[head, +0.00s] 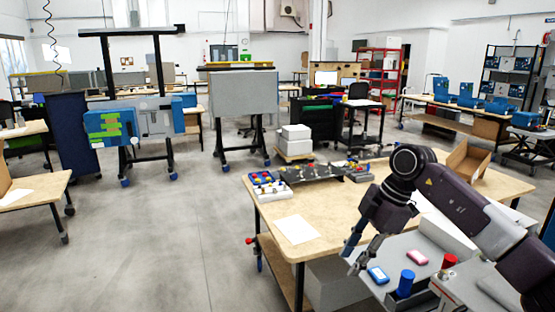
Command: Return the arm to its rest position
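My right arm (470,210) comes in from the right edge of the head view. Its gripper (350,262) hangs fingers down in front of the wooden workbench, above and to the left of a grey surface with small parts. Two fingers show with a gap between them, and nothing is seen between them. My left arm and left gripper are not in view.
The wooden workbench (345,215) holds a paper sheet (297,229), a white tray (272,190) of small parts and an open cardboard box (468,160). Blue and pink items, a blue cylinder (405,283) and a red one lie below the arm. Floor (160,240) at left is clear.

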